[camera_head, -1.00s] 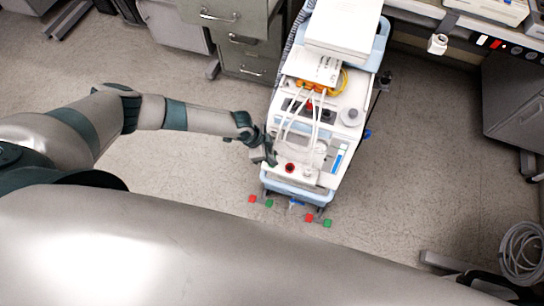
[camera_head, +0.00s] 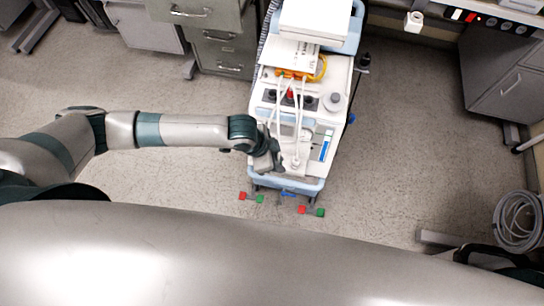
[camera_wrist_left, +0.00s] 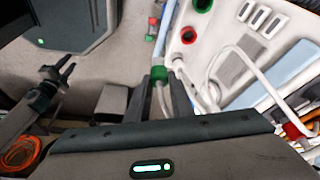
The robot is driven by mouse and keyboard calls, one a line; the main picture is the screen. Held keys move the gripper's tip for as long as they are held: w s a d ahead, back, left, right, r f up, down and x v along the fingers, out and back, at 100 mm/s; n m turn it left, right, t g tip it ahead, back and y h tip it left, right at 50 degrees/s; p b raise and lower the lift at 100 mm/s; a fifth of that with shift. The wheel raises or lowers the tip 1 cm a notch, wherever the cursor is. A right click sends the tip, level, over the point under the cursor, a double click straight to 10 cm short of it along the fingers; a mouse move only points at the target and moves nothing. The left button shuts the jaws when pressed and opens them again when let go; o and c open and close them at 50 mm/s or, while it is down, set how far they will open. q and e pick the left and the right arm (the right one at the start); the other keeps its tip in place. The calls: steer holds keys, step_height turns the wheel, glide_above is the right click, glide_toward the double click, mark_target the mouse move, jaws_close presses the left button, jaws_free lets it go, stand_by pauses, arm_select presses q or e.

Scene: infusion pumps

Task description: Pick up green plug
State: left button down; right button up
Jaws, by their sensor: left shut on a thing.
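My left gripper (camera_head: 274,163) is over the near left corner of the white pump cart (camera_head: 308,168). In the left wrist view its two dark fingers (camera_wrist_left: 170,92) are shut on the green plug (camera_wrist_left: 160,76), which shows between the fingertips. A red-ringed socket (camera_wrist_left: 188,35) and a green-ringed socket (camera_wrist_left: 203,6) are on the cart's white top just beyond the fingertips. In the head view the gripper hides the plug.
White hoses (camera_head: 299,120) run along the cart top, near the gripper. Red and green pedal ends (camera_head: 320,212) stick out at the cart's foot. Grey drawers (camera_head: 222,45) stand behind left. A coiled cable (camera_head: 518,220) lies at right. The floor on both sides is open.

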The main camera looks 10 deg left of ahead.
arm_select(q)
steer(key=shift+s+d+r, duration=0.1)
steer(key=shift+d+r, duration=0.05)
steer(key=shift+d, duration=0.05)
stand_by(0.7)
